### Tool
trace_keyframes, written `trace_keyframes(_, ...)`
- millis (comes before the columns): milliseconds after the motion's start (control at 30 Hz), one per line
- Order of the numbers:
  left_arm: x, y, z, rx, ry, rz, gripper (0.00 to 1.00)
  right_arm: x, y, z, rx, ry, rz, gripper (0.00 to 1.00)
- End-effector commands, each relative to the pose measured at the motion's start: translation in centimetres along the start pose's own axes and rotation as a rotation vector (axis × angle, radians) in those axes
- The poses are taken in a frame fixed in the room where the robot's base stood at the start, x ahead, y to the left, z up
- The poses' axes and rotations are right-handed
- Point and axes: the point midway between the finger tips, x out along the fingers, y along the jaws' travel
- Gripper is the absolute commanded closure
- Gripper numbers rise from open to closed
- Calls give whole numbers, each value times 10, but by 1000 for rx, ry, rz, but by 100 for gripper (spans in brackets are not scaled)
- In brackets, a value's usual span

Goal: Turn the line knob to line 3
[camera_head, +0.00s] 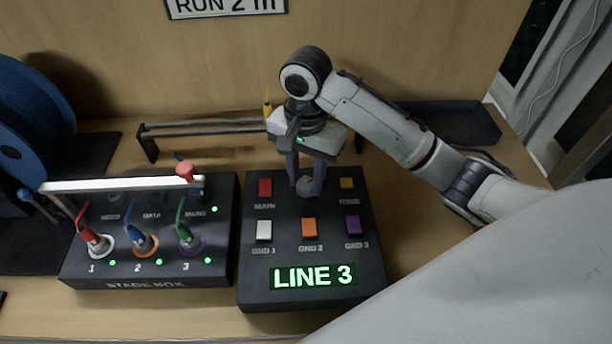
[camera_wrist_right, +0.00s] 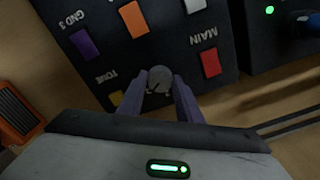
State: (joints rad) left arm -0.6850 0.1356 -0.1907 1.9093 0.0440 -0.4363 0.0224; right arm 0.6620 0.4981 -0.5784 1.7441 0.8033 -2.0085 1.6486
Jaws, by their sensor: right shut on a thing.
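The line knob (camera_head: 305,186) is a small grey round knob at the top middle of the black control box (camera_head: 258,298). The box's green display (camera_head: 313,276) reads "LINE 3". My right gripper (camera_head: 306,185) reaches down from above with its purple fingers on either side of the knob, shut on it. In the right wrist view the knob (camera_wrist_right: 159,80) sits between the two fingertips, and its pointer mark is too small to read surely. My left gripper is not in view.
Red, yellow, white, orange and purple buttons surround the knob, including the orange one (camera_head: 309,228). The stage box (camera_head: 140,283) with plugged cables stands close on the left, under a pale bar (camera_head: 120,186). A dark rail (camera_head: 205,127) lies behind; a dark tray (camera_head: 455,122) is at back right.

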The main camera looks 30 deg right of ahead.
Motion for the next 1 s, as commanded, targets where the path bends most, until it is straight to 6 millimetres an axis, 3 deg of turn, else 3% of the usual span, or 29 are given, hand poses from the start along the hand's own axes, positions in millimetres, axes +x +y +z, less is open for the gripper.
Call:
trace_keyframes(33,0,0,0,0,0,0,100,-2,-1,-2,6,5,-5,63)
trace_keyframes(133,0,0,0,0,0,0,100,-2,-1,-2,5,4,-4,50)
trace_keyframes(467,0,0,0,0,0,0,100,-4,-1,-1,1,4,-3,50)
trace_keyframes(1000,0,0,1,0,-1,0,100,-89,-1,-2,4,7,-5,50)
